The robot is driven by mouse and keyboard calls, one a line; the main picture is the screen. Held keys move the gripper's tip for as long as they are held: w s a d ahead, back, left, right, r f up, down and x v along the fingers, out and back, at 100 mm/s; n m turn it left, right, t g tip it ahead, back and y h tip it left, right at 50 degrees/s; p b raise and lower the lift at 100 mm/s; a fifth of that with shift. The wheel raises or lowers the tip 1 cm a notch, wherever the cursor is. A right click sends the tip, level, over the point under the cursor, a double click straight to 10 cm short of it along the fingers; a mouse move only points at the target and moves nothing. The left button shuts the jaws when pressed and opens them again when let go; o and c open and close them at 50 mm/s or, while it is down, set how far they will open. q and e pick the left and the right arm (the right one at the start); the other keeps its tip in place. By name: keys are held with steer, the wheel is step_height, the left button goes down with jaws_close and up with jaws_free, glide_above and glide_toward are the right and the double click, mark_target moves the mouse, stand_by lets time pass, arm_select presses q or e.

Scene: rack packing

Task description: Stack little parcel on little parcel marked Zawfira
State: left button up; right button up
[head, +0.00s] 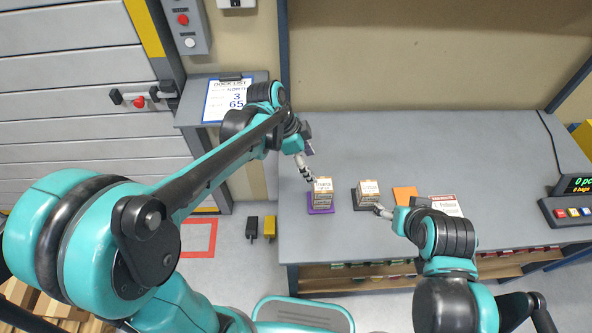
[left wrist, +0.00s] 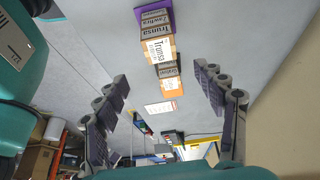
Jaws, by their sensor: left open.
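In the head view a small stack of tan parcels (head: 323,187) stands on a purple mat (head: 320,210). The left wrist view shows that stack (left wrist: 156,24) with Zawfira and Trunsa side labels and a large Trunsa label on top. A second pile of small parcels (head: 368,188) stands to its right on a dark mat (head: 361,205); its label is too small to read. My left gripper (head: 309,177) is open and empty, just left of and above the purple-mat stack. My right gripper (head: 378,210) is in front of the second pile; its jaws are unclear.
A display console (head: 570,200) stands at the right end. A clipboard (head: 226,98) lies on a side shelf. The table's back is clear.

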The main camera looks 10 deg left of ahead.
arm_select(q)
steer(key=s+a+r+n+t+y, duration=0.3)
steer(key=s+a+n+t, duration=0.3)
steer(key=s+a+n, duration=0.6)
steer(key=a+n+y, duration=0.1)
steer(key=n, duration=0.2)
steer(key=shift+s+a+n+y, duration=0.2)
steer(key=shift+s+n+y, duration=0.1)
steer(key=shift+s+n, duration=0.1)
steer(key=shift+r, duration=0.1)
